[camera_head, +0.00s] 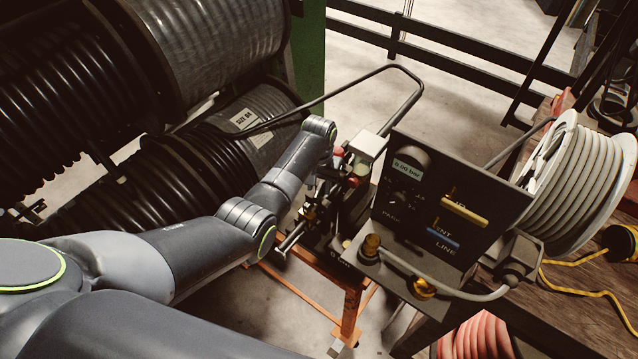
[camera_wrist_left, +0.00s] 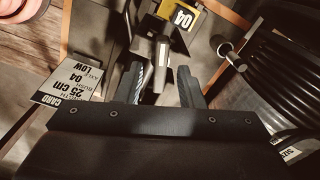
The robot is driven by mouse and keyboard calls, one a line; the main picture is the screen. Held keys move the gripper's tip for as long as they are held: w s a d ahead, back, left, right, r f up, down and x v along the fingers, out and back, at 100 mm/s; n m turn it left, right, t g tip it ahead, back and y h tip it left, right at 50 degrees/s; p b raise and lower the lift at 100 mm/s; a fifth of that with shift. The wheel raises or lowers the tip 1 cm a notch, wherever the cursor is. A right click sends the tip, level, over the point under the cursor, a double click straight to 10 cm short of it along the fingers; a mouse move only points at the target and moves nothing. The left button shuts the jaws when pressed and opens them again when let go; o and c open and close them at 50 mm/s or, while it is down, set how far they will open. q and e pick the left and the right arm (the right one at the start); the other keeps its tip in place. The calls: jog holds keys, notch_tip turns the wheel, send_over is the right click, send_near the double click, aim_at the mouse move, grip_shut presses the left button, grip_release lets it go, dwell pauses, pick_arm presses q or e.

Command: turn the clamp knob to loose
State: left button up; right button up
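My left gripper (camera_head: 318,190) is at the dark crimper bench (camera_head: 345,205), small and partly hidden among its parts in the head view. In the left wrist view its two fingers (camera_wrist_left: 161,80) stand apart. A narrow grey upright part (camera_wrist_left: 162,48) shows between and beyond the fingertips; I cannot tell whether they touch it. No knob is clearly labelled as the clamp knob. A red round part (camera_head: 338,153) sits at the top of the bench, and a round dark knob on a rod (camera_wrist_left: 222,45) shows right of the fingers. My right gripper is in neither view.
A dark control panel (camera_head: 470,190) with a gauge display, yellow handle (camera_head: 463,208) and brass fittings (camera_head: 372,245) stands close right of the bench. Large hose reels (camera_head: 215,40) fill the left.

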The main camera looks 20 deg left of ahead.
pick_arm(q)
grip_shut()
jog(key=n+p, duration=0.2)
jog(key=n, duration=0.1)
jog(key=shift+a+r, duration=0.1)
jog(key=shift+r, duration=0.1)
jog(key=n+p, duration=0.1)
jog(key=n, duration=0.2)
jog(key=shift+a, duration=0.1)
jog(key=n+p, duration=0.1)
jog(key=n, duration=0.2)
jog(key=shift+n+p, duration=0.35)
jog(key=shift+n, duration=0.05)
jog(key=n, duration=0.2)
jog(key=n+p, duration=0.1)
jog(key=n, duration=0.1)
jog(key=shift+s+a+f, duration=0.1)
jog(key=shift+s+a, duration=0.05)
